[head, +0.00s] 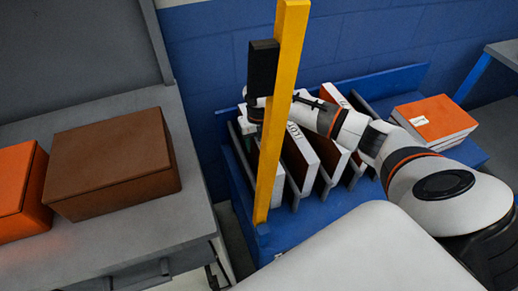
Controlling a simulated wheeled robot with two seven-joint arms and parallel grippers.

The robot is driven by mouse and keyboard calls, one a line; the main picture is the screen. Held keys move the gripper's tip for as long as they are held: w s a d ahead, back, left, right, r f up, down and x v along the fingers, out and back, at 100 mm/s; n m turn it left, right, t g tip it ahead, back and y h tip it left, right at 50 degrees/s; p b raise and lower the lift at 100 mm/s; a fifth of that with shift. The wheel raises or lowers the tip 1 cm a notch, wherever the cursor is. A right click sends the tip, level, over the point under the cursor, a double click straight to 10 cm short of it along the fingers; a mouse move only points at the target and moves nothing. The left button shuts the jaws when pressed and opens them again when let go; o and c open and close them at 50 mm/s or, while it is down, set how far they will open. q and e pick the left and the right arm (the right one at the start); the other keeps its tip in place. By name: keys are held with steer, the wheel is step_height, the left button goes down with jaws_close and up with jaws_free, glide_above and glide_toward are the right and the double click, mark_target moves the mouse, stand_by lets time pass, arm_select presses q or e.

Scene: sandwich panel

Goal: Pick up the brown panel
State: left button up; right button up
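Several panels with pale edges stand upright, leaning a little, in the slots of a blue rack (309,216). Two show red-brown faces: one panel (297,158) near the middle and another panel (331,150) to its right. Another pale-edged panel (276,184) stands at the left end, partly behind a yellow post. My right arm reaches in from the right over the rack. My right gripper (250,124) is at the top of the left end of the row, partly hidden by the post; its fingers are too small and covered to read. My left gripper is out of view.
The yellow post (279,110) rises at the rack's front left corner, in front of my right wrist. Flat orange-topped panels (434,119) lie stacked at the rack's right. A brown box (112,160) and an orange box (17,188) sit on the grey bench (150,233) at left.

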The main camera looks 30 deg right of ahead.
jaws_close()
steer(key=shift+r, duration=0.1)
steer(key=shift+w, duration=0.1)
step_height(320, 180, up, 11)
steer(key=shift+f, duration=0.1)
step_height(320, 180, up, 12)
steer(key=p, duration=0.8)
steer(key=shift+p, duration=0.4)
stand_by(0.5)
